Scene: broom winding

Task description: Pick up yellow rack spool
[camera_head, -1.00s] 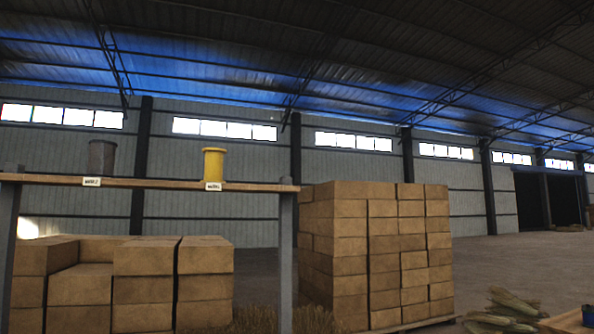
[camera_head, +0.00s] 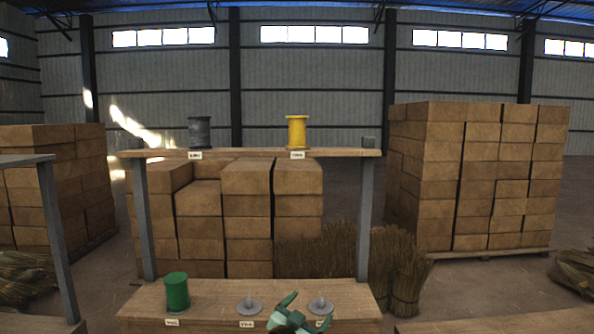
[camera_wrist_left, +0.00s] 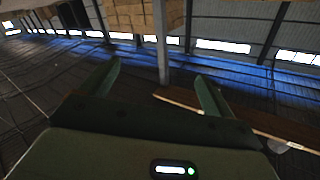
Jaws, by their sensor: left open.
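The yellow spool (camera_head: 297,132) stands upright on the upper shelf (camera_head: 345,152) of the rack, right of the middle, with a small label on the shelf edge below it. My left gripper (camera_head: 308,309) is low in the head view, in front of the lower shelf (camera_head: 215,303), well below the yellow spool. Its green fingers are open and empty. In the left wrist view the two fingers (camera_wrist_left: 159,85) are spread with a rack post between and beyond them. The yellow spool does not show clearly there. My right gripper is not in view.
A grey spool (camera_head: 200,132) stands left on the upper shelf. A green spool (camera_head: 176,291) and two empty grey holders (camera_head: 249,306) are on the lower shelf. Grey posts (camera_head: 365,215) flank the rack. Stacked boxes (camera_head: 480,175) and straw bundles (camera_head: 408,270) stand behind.

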